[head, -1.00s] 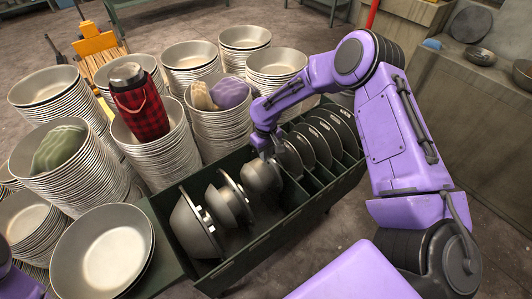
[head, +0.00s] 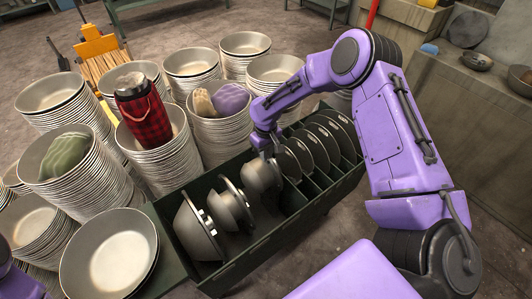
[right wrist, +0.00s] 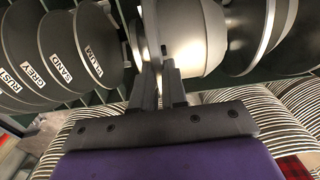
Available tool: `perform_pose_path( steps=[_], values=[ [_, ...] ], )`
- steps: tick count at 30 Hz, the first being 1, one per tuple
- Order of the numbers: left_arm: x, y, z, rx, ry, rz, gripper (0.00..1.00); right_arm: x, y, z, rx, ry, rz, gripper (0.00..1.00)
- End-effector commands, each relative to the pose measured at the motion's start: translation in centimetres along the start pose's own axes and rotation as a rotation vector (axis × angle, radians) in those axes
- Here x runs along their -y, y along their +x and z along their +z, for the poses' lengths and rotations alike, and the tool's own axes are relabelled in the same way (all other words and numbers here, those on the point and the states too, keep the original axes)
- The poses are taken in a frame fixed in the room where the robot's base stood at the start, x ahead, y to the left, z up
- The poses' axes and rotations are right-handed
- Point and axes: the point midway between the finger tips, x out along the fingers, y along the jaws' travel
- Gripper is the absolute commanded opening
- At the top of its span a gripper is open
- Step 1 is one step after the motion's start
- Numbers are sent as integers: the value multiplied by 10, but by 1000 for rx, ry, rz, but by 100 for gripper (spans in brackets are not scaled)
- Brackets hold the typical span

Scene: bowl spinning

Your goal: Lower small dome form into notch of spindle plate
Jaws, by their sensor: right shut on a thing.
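The small dome form (head: 258,176) is a grey metal dome in the dark green rack box (head: 262,238), last of the row of domes and beside the dark discs. My right gripper (head: 267,153) reaches down to it from above and is shut on its rim. In the right wrist view the fingers (right wrist: 163,72) close at the pale dome (right wrist: 197,38). Whether its edge sits in a notch is hidden, and I cannot single out a spindle plate. My left gripper is not in view; only a bit of my left arm shows at the left edge.
A large dome (head: 192,232) and a medium dome (head: 225,207) stand in the box's near end. Labelled dark discs (head: 322,145) stand in slots beyond. Stacks of metal bowls (head: 108,252) crowd the left side, one holding a red plaid flask (head: 145,110).

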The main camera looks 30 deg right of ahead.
Motion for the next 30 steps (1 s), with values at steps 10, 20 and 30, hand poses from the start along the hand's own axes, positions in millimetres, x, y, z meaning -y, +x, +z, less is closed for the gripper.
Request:
perform_pose_path(
  steps=[10,20,30],
  values=[
    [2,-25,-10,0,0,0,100,0,-29,0,-2,0,0,0],
    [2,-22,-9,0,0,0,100,0,-48,-1,-3,0,0,0],
    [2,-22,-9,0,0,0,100,0,-71,-1,-2,0,0,0]
  ],
)
